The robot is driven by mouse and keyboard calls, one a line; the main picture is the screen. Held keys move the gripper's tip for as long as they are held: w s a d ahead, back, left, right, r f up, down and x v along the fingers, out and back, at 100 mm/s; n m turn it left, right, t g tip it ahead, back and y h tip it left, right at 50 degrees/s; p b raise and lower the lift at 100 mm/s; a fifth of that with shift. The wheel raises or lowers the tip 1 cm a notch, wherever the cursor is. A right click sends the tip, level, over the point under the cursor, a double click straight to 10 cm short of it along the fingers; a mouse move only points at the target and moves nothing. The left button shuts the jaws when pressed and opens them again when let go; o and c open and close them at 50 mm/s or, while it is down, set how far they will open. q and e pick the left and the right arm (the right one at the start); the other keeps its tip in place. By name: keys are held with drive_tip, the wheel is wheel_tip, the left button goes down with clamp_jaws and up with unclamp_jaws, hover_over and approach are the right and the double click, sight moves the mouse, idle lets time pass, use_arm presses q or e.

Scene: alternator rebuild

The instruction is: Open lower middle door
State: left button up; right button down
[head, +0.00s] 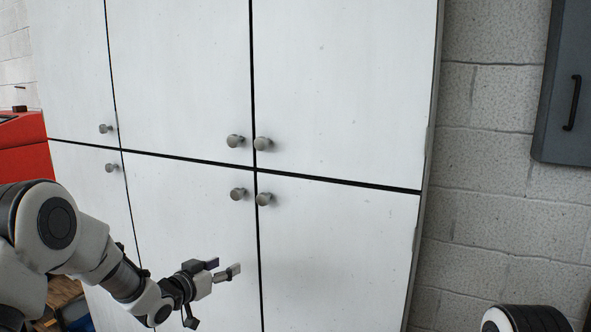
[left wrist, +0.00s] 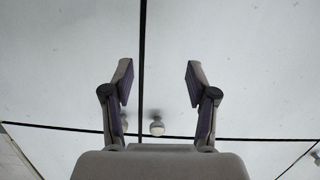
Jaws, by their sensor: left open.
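The lower middle door (head: 185,215) is a white cabinet panel, flush with its neighbours. Its round grey knob (head: 238,194) sits near its upper right corner. My left gripper (head: 226,269) is in front of this door, below the knob and apart from it. Its two fingers are spread with nothing between them. In the left wrist view, which appears upside down, the open fingers (left wrist: 158,78) show against white panels. A knob (left wrist: 157,127) shows between the finger bases, right of the dark vertical gap, and looks like this door's knob. My right gripper is not in view.
The lower right door's knob (head: 264,198) is close beside, across the vertical gap. The upper middle knob (head: 235,141) and upper right knob (head: 263,144) are just above. A red cabinet (head: 22,148) stands at the left; a grey wall box (head: 568,85) hangs at the right.

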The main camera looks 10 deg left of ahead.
use_arm(q)
drive_tip(key=t+p, duration=0.1)
approach(234, 194)
wheel_tip(234, 194, down, 6)
drive_tip(key=w+d, duration=0.2)
drive_tip(key=w, duration=0.1)
wheel_tip(234, 194, up, 5)
drive_tip(key=t+p, duration=0.1)
drive_tip(key=p, duration=0.1)
drive_tip(key=p+x, duration=0.2)
drive_tip(key=x, duration=0.5)
drive_tip(key=shift+w+r+p, duration=0.1)
drive_tip(key=shift+w+p, duration=0.1)
drive_tip(key=shift+p, duration=0.1)
drive_tip(key=shift+a, duration=0.3)
drive_tip(key=shift+d, duration=0.1)
clamp_jaws()
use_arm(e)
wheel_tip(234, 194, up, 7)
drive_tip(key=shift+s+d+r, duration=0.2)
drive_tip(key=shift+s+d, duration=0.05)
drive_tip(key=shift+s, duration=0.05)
